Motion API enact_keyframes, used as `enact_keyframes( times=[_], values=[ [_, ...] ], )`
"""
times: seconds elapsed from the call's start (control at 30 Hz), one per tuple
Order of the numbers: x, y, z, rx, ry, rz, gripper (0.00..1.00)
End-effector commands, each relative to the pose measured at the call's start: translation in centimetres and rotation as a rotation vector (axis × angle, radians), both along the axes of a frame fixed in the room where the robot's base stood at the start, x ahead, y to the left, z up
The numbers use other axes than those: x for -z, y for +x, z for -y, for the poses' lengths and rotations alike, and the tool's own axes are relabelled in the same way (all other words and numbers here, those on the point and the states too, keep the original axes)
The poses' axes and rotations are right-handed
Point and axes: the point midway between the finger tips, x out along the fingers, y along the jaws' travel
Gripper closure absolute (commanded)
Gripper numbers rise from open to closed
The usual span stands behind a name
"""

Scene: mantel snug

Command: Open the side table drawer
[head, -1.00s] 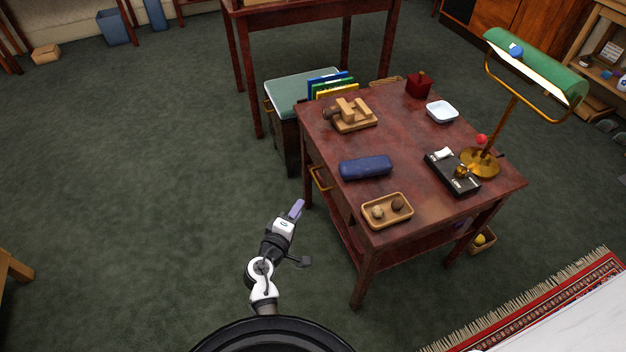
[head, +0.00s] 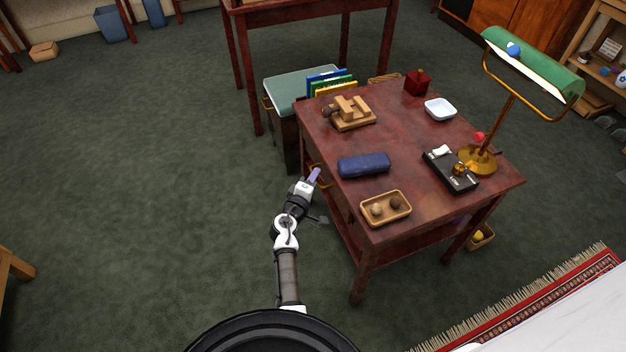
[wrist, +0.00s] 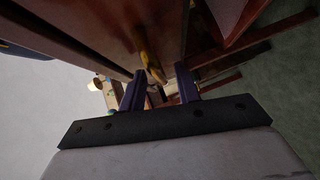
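The dark red side table (head: 402,128) stands right of centre in the head view. Its drawer is on the left side, with a brass handle (head: 322,182) partly hidden behind my gripper (head: 314,176). The drawer looks closed, with no clear gap showing. In the wrist view the brass handle (wrist: 152,66) shows just beyond and between the fingertips of my gripper (wrist: 160,84). The two fingers are apart with nothing clamped between them. I cannot tell whether they touch the handle. The red wood of the drawer side (wrist: 150,22) fills the upper middle of the wrist view.
On the tabletop are a blue case (head: 364,164), a wooden tray with round things (head: 386,220), a black box (head: 450,172) and a green-shaded lamp (head: 535,68). A green-topped cabinet (head: 300,84) stands behind. The carpet (head: 150,200) to the left is clear.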

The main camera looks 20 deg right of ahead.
Motion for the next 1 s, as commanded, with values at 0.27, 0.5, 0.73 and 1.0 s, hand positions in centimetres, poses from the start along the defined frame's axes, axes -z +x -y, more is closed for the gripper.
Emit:
enact_keyframes(
  times=[0.27,0.5,0.73,1.0],
  values=[
    [0.0,0.0,0.0,0.0,0.0,0.0,0.86],
    [0.0,0.0,-0.1,-0.001,0.0,0.0,1.0],
    [0.0,0.0,-0.3,-0.001,-0.001,0.0,1.0],
    [0.3,0.0,-3.4,-0.006,-0.001,0.001,1.0]
  ],
)
